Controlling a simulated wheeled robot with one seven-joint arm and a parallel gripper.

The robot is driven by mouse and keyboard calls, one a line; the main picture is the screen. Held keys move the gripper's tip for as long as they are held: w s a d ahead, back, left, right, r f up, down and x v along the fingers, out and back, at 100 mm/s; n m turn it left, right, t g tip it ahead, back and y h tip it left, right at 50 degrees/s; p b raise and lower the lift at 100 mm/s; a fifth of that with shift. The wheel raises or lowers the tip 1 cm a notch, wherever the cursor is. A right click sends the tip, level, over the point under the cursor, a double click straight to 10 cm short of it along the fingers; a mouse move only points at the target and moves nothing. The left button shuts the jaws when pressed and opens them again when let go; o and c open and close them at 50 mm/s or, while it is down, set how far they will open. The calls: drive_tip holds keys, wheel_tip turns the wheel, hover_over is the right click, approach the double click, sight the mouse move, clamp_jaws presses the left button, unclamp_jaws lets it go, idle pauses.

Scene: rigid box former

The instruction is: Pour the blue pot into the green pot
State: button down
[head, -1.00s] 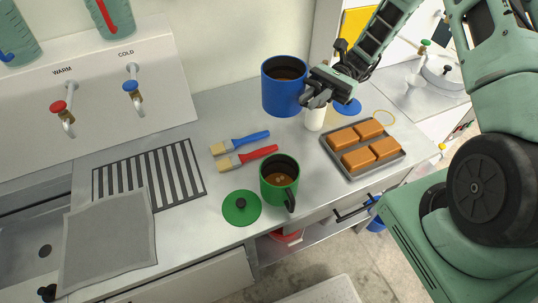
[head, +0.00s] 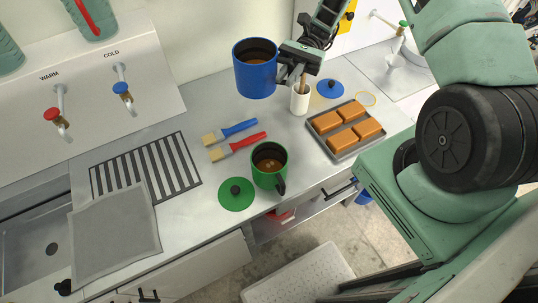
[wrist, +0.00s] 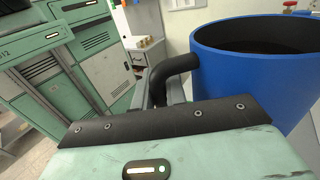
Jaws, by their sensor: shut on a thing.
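The blue pot (head: 256,76) is held upright in the air above the counter, with brown contents inside. My gripper (head: 286,70) is shut on its black handle, to the right of the pot. In the wrist view the blue pot (wrist: 255,75) fills the right side, and its handle (wrist: 172,75) lies at the gripper's fingers (wrist: 165,92). The green pot (head: 268,172) stands open on the counter, below and slightly right of the blue pot in the head view, with brown liquid inside and its handle toward the front. The green lid (head: 236,194) lies left of it.
A red brush (head: 240,146) and a blue brush (head: 230,132) lie behind the green pot. A white holder (head: 300,101), a blue lid (head: 330,89) and a tray (head: 352,152) of orange blocks are to the right. A striped drain mat and grey cloth (head: 115,232) lie left.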

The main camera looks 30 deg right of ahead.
wheel_tip(320, 180, down, 16)
drive_tip(key=s+a+t+y+b, duration=0.1)
drive_tip(key=s+t+b, duration=0.1)
drive_tip(key=t+b, duration=0.6)
drive_tip(key=t, duration=0.2)
drive_tip(key=shift+s+n+t+b, duration=0.3)
drive_tip(key=shift+s+t, duration=0.05)
drive_tip(key=shift+t, duration=0.05)
drive_tip(key=shift+s+t, duration=0.2)
drive_tip(key=shift+t, duration=0.1)
idle(0.4)
